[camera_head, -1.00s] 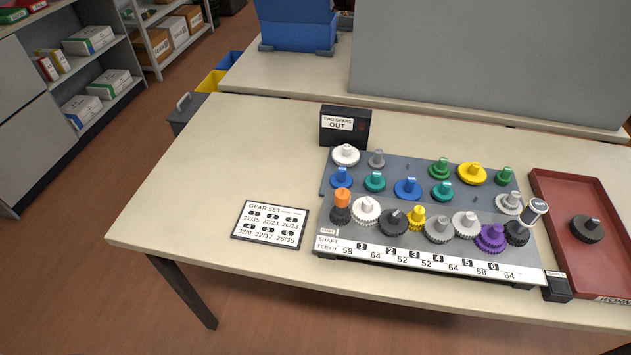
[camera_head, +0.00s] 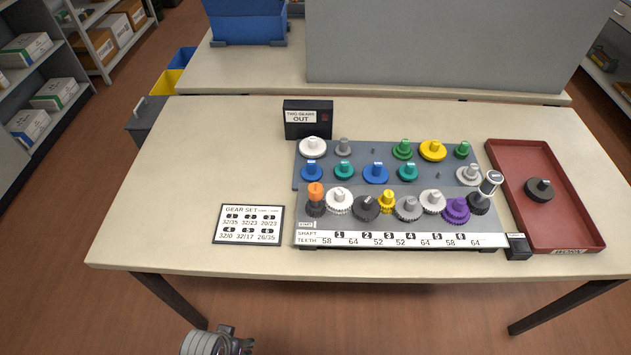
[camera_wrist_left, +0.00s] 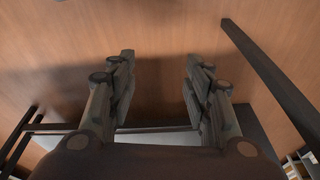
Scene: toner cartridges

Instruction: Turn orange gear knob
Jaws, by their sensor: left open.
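The orange gear knob (camera_head: 315,191) stands upright on a dark gear (camera_head: 315,208) at the left end of the front row of the gear board (camera_head: 307,225). My left gripper shows in the left wrist view (camera_wrist_left: 158,95), its two fingers apart and nothing between them, with the wooden floor beyond. In the head view part of my left arm (camera_head: 215,342) shows at the bottom edge, in front of and below the table, well apart from the knob. My right gripper is not in view.
Several coloured gears stand right of the knob, with a grey-topped handle (camera_head: 491,184) at the row's right end. A gear card (camera_head: 249,225) lies left of the board. A black display box (camera_head: 308,119) stands behind. A red tray (camera_head: 507,170) holds a dark gear (camera_head: 539,190).

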